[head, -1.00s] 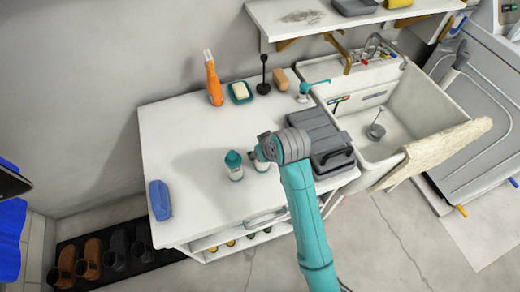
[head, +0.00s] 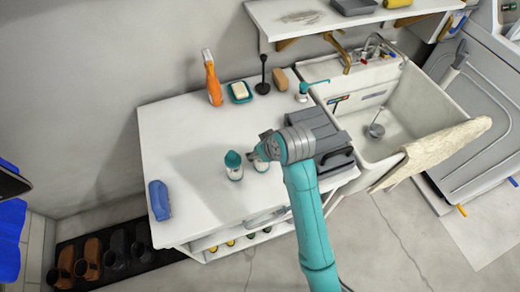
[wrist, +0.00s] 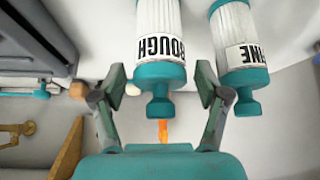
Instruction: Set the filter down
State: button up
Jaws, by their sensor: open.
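The white ribbed filter marked ROUGH (wrist: 160,30), with teal ends, stands on the white countertop (head: 190,130). It lies ahead of and between the spread fingers of my gripper (wrist: 160,82), with a gap on each side. In the head view this filter (head: 261,163) shows just left of my gripper (head: 268,150), partly hidden by it. A second filter, its label ending in "INE" (wrist: 240,35), stands beside it, outside the right finger. In the head view it is the left one of the pair (head: 233,166). My gripper is open and empty.
A grey case (head: 325,130) is at the right, a blue item (head: 159,199) at the left. The counter's middle left is clear.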

jog(key=v, duration=0.9)
jog(key=shift+s+r, duration=0.25)
jog(key=shift+r, duration=0.05)
jog(key=shift+d, duration=0.15)
jog(key=s+d+f, duration=0.1)
jog(key=f, duration=0.2)
jog(key=s+d+f+m+t, duration=0.1)
jog(key=s+f, duration=0.1)
jog(key=f, duration=0.1)
jog(key=s+d+f+t, duration=0.1)
jog(key=s+f, duration=0.1)
jog(key=f, duration=0.1)
jog(key=shift+s+d+f+m, duration=0.15)
jog(key=shift+d+f+m, duration=0.1)
jog(key=shift+m, duration=0.15)
jog(key=s+d+f+m+t+h, duration=0.1)
jog(key=s+d+f+m+t, duration=0.2)
jog(key=s, duration=0.7)
jog(key=s+d+r+t+h, duration=0.1)
jog(key=s+r, duration=0.3)
jog(key=s, duration=0.6)
jog(key=s+d+r+t+h, duration=0.1)
jog(key=s+d+r+t, duration=0.2)
jog(key=s, duration=0.7)
jog(key=shift+s+d+r+m, duration=0.25)
jog(key=shift+d+r+m, duration=0.1)
jog(key=shift+d, duration=0.45)
